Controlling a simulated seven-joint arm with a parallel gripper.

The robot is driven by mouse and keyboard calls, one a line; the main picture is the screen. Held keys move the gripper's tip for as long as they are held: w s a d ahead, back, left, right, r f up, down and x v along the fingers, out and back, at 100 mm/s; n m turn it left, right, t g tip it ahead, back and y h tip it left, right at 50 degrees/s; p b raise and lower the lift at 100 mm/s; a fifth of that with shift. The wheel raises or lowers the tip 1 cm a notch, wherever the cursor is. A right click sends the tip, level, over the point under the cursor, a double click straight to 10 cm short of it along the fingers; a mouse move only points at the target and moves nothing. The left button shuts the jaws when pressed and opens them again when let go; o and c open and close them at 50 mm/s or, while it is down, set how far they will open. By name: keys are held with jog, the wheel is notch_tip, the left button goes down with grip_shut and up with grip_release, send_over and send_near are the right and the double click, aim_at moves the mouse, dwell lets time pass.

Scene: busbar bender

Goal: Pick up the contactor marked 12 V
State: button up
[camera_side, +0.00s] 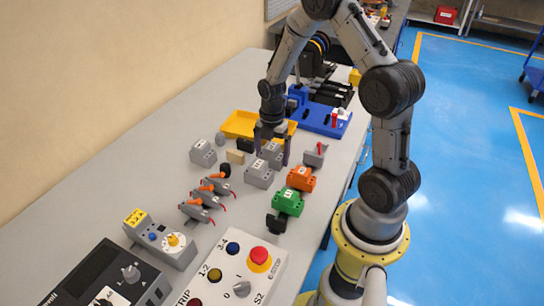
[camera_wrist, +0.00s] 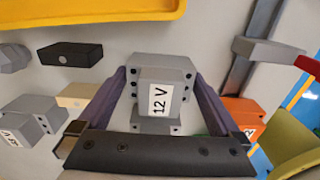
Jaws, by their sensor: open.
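The grey contactor marked 12 V (camera_wrist: 160,92) stands on the table in the middle of the wrist view, its label facing up. My gripper (camera_wrist: 161,76) is open, with one dark finger on each side of it. Narrow gaps seem to show between fingers and body; I cannot tell whether either touches.
A yellow tray (camera_side: 237,124) lies behind my gripper. A black block (camera_side: 245,145) and a tan block (camera_side: 235,157) sit left. An orange block (camera_side: 301,179) and a green block (camera_side: 288,203) stand to the right and front. A blue fixture (camera_side: 318,117) is behind.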

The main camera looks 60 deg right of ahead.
jog(key=shift+f, duration=0.2)
jog(key=c, duration=1.4)
jog(key=shift+o, duration=0.2)
jog(key=shift+r, duration=0.1)
